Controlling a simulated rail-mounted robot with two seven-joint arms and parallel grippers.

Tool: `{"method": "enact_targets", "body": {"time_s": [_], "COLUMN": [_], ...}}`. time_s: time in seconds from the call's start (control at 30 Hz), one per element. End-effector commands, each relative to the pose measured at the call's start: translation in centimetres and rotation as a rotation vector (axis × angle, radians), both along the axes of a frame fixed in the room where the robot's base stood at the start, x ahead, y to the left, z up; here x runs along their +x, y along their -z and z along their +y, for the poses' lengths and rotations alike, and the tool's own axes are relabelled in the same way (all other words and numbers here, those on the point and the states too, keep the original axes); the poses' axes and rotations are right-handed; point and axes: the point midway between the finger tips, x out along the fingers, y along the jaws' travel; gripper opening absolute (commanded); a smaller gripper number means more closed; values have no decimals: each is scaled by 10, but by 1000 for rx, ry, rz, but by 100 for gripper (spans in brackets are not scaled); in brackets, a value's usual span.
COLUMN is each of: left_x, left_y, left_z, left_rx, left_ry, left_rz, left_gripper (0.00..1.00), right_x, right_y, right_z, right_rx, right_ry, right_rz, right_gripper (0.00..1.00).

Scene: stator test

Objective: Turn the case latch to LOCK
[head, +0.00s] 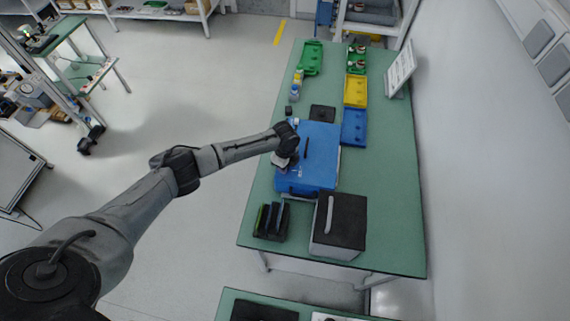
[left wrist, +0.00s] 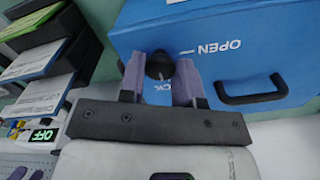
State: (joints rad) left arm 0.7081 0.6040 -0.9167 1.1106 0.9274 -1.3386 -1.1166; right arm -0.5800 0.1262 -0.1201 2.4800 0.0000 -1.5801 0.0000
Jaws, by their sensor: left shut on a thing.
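The blue case (head: 322,160) lies on the green table, and it also fills the top right of the left wrist view (left wrist: 230,30). The case latch (left wrist: 159,65) is a small black knob on the case's side. The word OPEN with a mark shows upside down to its right; only the end of LOCK shows below the knob, between the fingers. My left gripper (left wrist: 160,78) is shut on the latch, one purple finger on each side. In the head view my left gripper (head: 284,161) is at the case's left side. The latch's pointing direction is not clear. My right gripper is out of view.
A black handle (left wrist: 250,98) sticks out of the case, right of the latch. A black-topped box (head: 345,222) and a dark rack (head: 270,222) stand near the case. Blue (head: 354,127), yellow (head: 355,91) and green (head: 311,58) trays lie farther back. The table's right side is clear.

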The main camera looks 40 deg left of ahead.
Motion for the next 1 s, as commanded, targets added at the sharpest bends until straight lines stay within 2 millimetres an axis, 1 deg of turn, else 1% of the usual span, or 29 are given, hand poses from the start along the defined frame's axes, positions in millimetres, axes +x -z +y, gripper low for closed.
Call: {"method": "enact_targets", "body": {"time_s": [0.1,0.13,0.4,0.63,0.73,0.87,1.0], "left_x": [0,0,0,0,0,1,1], "left_y": [0,0,0,-1,-6,-24,-52], "left_z": [-1,-1,0,0,0,0,0], "left_rx": [-1,-1,-1,0,-1,0,1], "left_ry": [1,1,0,0,1,1,1], "left_rz": [0,0,0,0,-1,-2,-5], "left_gripper": [7,32,57,57,57,57,57], "right_x": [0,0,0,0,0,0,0], "right_y": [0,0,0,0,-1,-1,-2], "right_z": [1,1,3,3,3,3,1], "right_rx": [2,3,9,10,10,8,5], "right_ry": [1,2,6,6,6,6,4], "right_rz": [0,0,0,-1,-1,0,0], "right_gripper": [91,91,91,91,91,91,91]}}
